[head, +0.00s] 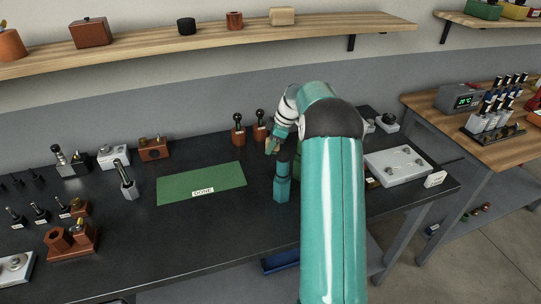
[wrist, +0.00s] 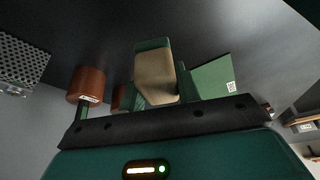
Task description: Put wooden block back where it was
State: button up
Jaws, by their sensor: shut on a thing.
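The wooden block (wrist: 154,76) is pale beige and shows in the wrist view, clamped between the two green fingers of my gripper (wrist: 157,68). My gripper is shut on it, and the fingers hide parts of its sides. In the head view my gripper (head: 271,146) is small and partly hidden by my arm, above the dark bench right of the green mat. The held block is hard to make out there.
A pale block (head: 282,16) sits on the wall shelf (head: 350,26), right of a brown cylinder (head: 234,20). The green mat (head: 190,184) labelled DONE is bare. Two dark-knobbed tools (head: 239,132) stand behind my gripper. A light tray (head: 398,166) lies right.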

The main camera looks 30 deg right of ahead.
aim_at(271, 162)
jog(key=shift+f, duration=2.4)
jog(key=shift+f, duration=0.1)
jog(key=o, duration=0.9)
jog(key=shift+o, duration=0.2)
jog(key=v, duration=1.2)
